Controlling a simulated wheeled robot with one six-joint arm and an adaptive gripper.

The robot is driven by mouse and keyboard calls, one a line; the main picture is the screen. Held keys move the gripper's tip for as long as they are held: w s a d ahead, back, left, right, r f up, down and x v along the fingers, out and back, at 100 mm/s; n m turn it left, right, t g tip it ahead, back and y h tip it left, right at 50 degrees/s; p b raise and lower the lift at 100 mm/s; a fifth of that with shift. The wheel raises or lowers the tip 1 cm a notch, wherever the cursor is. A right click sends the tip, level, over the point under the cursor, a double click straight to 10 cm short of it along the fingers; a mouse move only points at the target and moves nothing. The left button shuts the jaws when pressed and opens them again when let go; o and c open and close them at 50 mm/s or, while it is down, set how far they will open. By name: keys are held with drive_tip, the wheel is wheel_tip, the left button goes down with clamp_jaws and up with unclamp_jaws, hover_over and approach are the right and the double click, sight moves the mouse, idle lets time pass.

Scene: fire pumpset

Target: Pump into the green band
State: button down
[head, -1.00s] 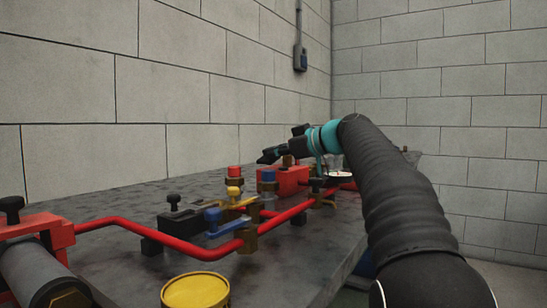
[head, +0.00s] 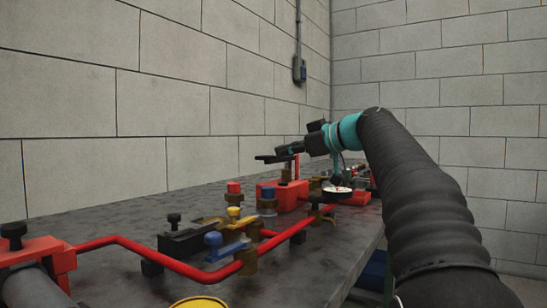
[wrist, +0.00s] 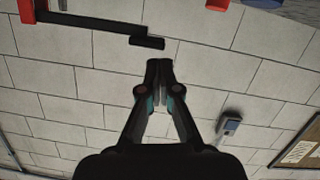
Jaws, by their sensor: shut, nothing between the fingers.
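The pump unit is a red block (head: 284,198) on the bench with a thin red post. A black lever handle (head: 268,158) reaches left from the post's top; it also shows at the top of the wrist view (wrist: 100,24). My gripper (head: 284,152) is at the handle's height, by its black bar. In the wrist view my gripper (wrist: 159,66) is shut and empty, its tips just below the handle's end in the picture; contact cannot be told. A round gauge (head: 337,191) with a white face stands right of the pump; its needle and band are too small to read.
Red pipe (head: 150,258) runs along the bench (head: 120,205) to valves with a blue lever (head: 226,250) and a yellow knob (head: 233,212). A yellow-topped cylinder (head: 199,303) is at the bottom edge. A block wall stands behind the bench.

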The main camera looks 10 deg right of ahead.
drive_tip(key=v, duration=0.5)
drive_tip(key=shift+s, duration=0.1)
idle(0.6)
drive_tip(key=r+p, duration=0.1)
drive_tip(key=w+d+r+m+p, duration=0.1)
drive_tip(key=r+p, duration=0.1)
drive_tip(key=w+r+m+p, duration=0.1)
drive_tip(key=r+p, duration=0.1)
drive_tip(key=shift+d+r+y, duration=0.2)
drive_tip(key=shift+d+y, duration=0.1)
drive_tip(key=shift+a, duration=0.1)
